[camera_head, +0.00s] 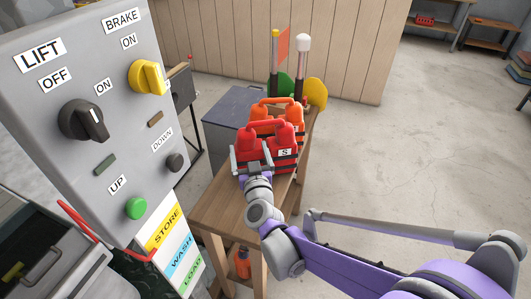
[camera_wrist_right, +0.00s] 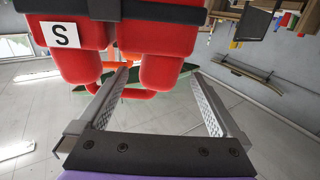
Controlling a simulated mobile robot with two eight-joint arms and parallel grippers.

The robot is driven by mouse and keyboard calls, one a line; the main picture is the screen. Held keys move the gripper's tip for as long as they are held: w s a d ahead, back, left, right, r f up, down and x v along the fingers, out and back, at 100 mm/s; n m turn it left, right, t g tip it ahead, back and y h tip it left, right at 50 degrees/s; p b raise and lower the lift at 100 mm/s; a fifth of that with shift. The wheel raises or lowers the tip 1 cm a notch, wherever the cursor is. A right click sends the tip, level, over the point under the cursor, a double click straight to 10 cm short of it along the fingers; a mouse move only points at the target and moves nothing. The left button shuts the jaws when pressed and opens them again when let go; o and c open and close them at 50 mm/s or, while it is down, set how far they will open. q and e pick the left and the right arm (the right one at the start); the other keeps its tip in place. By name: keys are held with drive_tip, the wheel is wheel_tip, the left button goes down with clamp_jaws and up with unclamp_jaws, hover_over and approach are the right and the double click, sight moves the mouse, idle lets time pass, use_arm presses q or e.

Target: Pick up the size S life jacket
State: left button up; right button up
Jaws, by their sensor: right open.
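The red life jacket (camera_head: 283,137) with a white S label stands upright on a wooden bench, with dark straps across it. My right gripper (camera_head: 252,160) is open at the jacket's left part, its fingers pointing toward it. In the right wrist view the red jacket (camera_wrist_right: 87,62) fills the upper left, and one of its padded lobes (camera_wrist_right: 166,62) shows between the tips of my open right gripper (camera_wrist_right: 161,76). I cannot tell whether the fingers touch it. My left gripper is not in view.
An orange life jacket (camera_head: 270,108) stands right behind the red one. Farther back on the wooden bench (camera_head: 222,205) are upright poles and green and yellow discs (camera_head: 316,93). A grey control panel (camera_head: 90,90) stands close at left. The floor at right is clear.

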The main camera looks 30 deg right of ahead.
sight(247, 145)
drive_tip(key=x, duration=0.5)
drive_tip(key=shift+w+f, duration=0.1)
drive_tip(key=shift+w, duration=0.05)
drive_tip(key=shift+c, duration=0.3)
clamp_jaws()
